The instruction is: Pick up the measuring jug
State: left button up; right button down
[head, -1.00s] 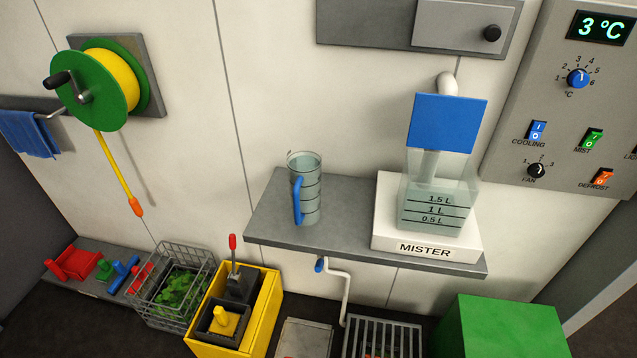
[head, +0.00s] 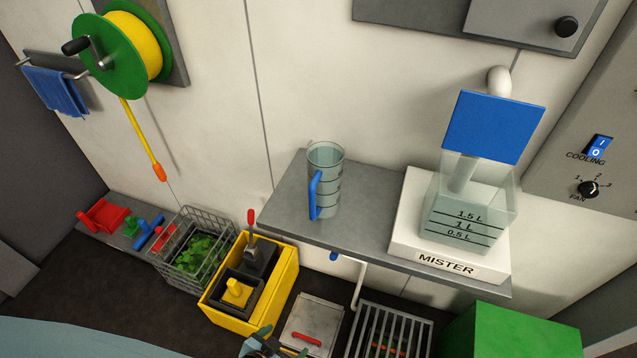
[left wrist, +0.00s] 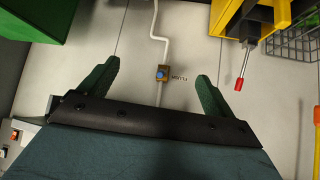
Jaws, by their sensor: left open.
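The measuring jug (head: 328,192) is a clear cylinder with dark ring marks and a blue handle on its left front side. It stands upright on the grey wall shelf (head: 290,210), left of the mister. My left gripper (head: 264,345) shows only partly at the bottom edge of the head view, below and left of the jug and apart from it. In the left wrist view, my left gripper (left wrist: 158,70) has its two green fingers wide apart with nothing between them. The jug does not show in that view. My right gripper is not in view.
The mister's white base (head: 405,225) and clear tank stand right of the jug. Below the shelf are a yellow box (head: 290,285), a wire basket (head: 190,285), a grate (head: 395,325) and a green box (head: 510,332). A white pipe (head: 357,285) hangs under the shelf.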

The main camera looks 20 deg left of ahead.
pick_arm(q)
jog(key=w+d+r+t+p, duration=0.1)
jog(key=w+r+t, duration=0.1)
jog(key=w+r, duration=0.35)
jog(key=w+d+r+t, duration=0.1)
jog(key=w+r+t, duration=0.2)
jog(key=r, duration=0.6)
jog(key=n+t+y+p, duration=0.1)
jog(key=n+t+y, duration=0.1)
jog(key=t, duration=0.2)
send_near(310, 197)
jog(key=w, duration=0.9)
jog(key=shift+w+f, duration=0.15)
jog(key=shift+w, duration=0.05)
jog(key=shift+w+d+f, duration=0.15)
jog(key=shift+w, duration=1.3)
jog(key=shift+w+d+f, duration=0.1)
jog(key=shift+w+f, duration=0.05)
jog(key=shift+w, duration=1.35)
jog(key=c, duration=1.9)
jog(key=shift+r, duration=0.2)
grip_shut()
jog(key=shift+r, duration=0.1)
